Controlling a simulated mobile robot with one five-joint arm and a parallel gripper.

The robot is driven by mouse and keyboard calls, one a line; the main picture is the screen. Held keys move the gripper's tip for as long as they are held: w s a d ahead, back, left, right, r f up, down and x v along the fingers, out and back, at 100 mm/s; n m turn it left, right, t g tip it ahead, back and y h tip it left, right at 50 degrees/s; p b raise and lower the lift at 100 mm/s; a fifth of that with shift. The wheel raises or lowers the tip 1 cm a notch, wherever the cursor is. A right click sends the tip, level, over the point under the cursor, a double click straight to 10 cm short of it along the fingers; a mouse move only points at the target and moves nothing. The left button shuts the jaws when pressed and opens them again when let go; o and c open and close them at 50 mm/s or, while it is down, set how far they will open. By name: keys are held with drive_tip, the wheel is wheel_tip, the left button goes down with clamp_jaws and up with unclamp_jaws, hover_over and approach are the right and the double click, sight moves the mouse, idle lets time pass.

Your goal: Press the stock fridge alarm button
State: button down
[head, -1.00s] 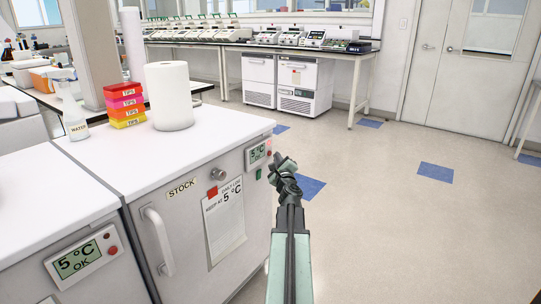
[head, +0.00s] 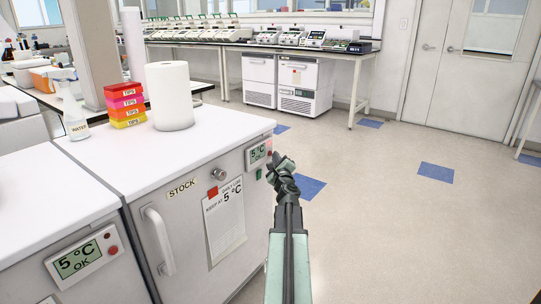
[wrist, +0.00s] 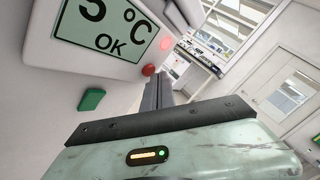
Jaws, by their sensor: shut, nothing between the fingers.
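The stock fridge (head: 182,215) is a white cabinet labelled STOCK. Its display panel (head: 258,154) is at the upper right of its front; in the wrist view the display (wrist: 103,27) reads 5 °C OK. Right of the display are a glowing red lamp (wrist: 166,44) and, below it, a red button (wrist: 149,70). My gripper (head: 277,162) is shut and empty, beside the panel's right end. In the wrist view its fingers (wrist: 160,88) point forward, with the tips just right of the red button. I cannot tell whether they touch it.
A green block (wrist: 91,99) is on the fridge front below the display. A second fridge (head: 75,272) at the lower left has its own display and red button. A paper roll (head: 170,97) and tip boxes (head: 126,105) stand on top. The floor to the right is clear.

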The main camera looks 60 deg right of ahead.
drive_tip(key=shift+w, duration=0.35)
idle(0.4)
drive_tip(key=shift+s, duration=0.85)
drive_tip(key=shift+s, duration=2.5)
